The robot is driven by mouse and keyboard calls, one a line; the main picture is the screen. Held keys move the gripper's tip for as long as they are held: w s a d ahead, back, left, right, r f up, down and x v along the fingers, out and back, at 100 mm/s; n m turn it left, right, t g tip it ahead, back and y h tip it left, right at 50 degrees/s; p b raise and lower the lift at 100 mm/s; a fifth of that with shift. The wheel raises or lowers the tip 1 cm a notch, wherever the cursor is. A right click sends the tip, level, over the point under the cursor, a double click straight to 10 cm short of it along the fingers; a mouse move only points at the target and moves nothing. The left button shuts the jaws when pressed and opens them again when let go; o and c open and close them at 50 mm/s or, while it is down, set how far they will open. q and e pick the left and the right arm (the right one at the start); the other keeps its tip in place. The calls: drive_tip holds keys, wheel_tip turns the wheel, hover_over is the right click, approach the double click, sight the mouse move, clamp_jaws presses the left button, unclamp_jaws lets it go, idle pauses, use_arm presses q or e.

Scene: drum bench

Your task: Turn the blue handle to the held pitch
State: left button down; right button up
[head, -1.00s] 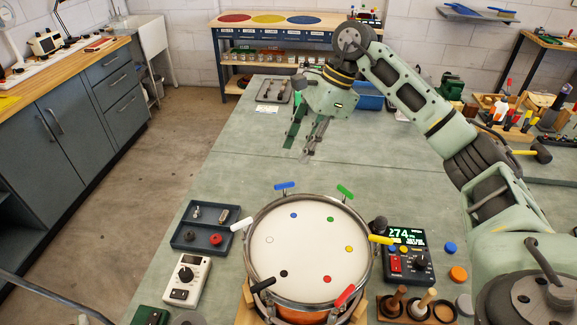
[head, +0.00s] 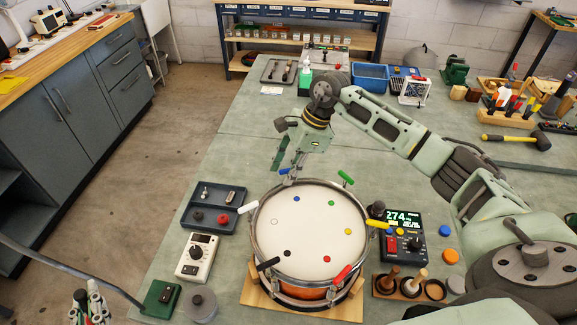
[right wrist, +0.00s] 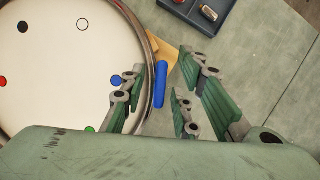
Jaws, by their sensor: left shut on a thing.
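The drum (head: 310,232) stands on the bench with coloured T-handles around its rim. The blue handle (right wrist: 160,85) shows in the right wrist view beside the rim, near the blue dot. In the head view it is mostly hidden by my right gripper (head: 287,172) at the drum's far rim. In the right wrist view my right gripper (right wrist: 160,80) is open, with the blue handle between its fingers and a gap on both sides. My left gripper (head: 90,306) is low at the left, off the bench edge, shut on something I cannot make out. The tuner display (head: 402,217) reads 274.
White (head: 248,207), green (head: 345,177), yellow (head: 378,225), red (head: 341,273) and black (head: 268,264) handles ring the drum. A dark parts tray (head: 212,206) and white control box (head: 197,256) lie left. Wooden pegs (head: 411,285) stand right.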

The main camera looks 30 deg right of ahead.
clamp_jaws()
use_arm(q)
drive_tip(key=shift+f, duration=0.1)
idle(0.3)
drive_tip(key=shift+f+b, duration=0.6)
drive_tip(key=shift+b, duration=0.1)
use_arm(e)
drive_tip(key=shift+w+f+n, duration=0.1)
drive_tip(key=shift+f+n, duration=0.05)
drive_tip(key=shift+n, duration=0.15)
drive_tip(key=n+g+b, duration=0.1)
drive_tip(key=n+b, duration=0.3)
drive_tip(key=b, duration=0.2)
drive_tip(key=shift+g+b, duration=0.3)
drive_tip(key=shift+g, duration=0.1)
use_arm(q)
wheel_tip(320, 180, down, 10)
drive_tip(key=b, duration=0.3)
use_arm(e)
drive_tip(key=shift+r+n+g, duration=0.2)
drive_tip(key=shift+n+g, duration=0.4)
drive_tip(key=shift+n, duration=1.3)
use_arm(q)
drive_tip(key=shift+r, duration=0.1)
use_arm(e)
unclamp_jaws()
